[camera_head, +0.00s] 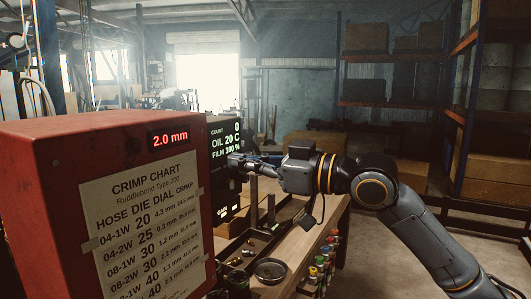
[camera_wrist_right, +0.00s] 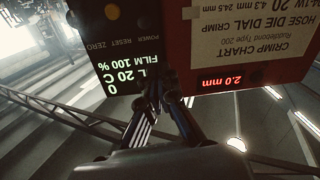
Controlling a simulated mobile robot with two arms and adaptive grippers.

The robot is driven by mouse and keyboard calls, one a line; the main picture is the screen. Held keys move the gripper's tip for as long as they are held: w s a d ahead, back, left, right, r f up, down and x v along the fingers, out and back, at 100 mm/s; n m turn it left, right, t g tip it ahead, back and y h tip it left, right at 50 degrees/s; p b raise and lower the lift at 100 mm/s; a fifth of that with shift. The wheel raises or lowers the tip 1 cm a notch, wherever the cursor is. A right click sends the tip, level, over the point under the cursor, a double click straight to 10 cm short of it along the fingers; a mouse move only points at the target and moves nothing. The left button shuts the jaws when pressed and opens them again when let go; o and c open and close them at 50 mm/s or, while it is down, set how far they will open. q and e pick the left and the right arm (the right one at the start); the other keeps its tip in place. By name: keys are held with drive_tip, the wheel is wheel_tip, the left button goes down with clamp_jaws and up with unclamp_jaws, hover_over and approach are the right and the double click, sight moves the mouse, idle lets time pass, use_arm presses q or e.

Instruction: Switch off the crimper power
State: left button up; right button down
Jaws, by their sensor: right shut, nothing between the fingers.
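The red crimper (camera_head: 75,130) fills the left of the head view, with a paper crimp chart (camera_head: 145,225) and a red 2.0 mm display (camera_head: 168,138). Beside it a dark control panel shows a lit readout (camera_head: 225,135) with count, oil 20 C and film 100 %. My left gripper is out of view.
A wooden bench (camera_head: 300,245) runs below my right arm, with a round dark dish (camera_head: 270,268), small fittings and several coloured items along its edge. Shelving with boxes (camera_head: 365,37) stands at the back right. The floor right of the bench is open.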

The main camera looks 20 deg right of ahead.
sight(210, 156)
drive_tip(key=p+x, duration=0.1)
drive_tip(key=x, duration=0.2)
drive_tip(key=shift+w+a+r+p, duration=0.1)
drive_tip(key=shift+w+a+p, duration=0.2)
drive_tip(key=f, duration=0.1)
drive_tip(key=d+f, duration=0.1)
drive_tip(key=f, duration=0.1)
drive_tip(key=shift+s+d, duration=0.25)
drive_tip(key=shift+s, duration=0.1)
drive_tip(key=shift+s+d+f, duration=0.15)
drive_tip(key=shift+d+f, duration=0.1)
drive_tip(key=shift+f, duration=0.15)
drive_tip(key=shift+a+f, duration=0.1)
drive_tip(key=shift+a, duration=0.05)
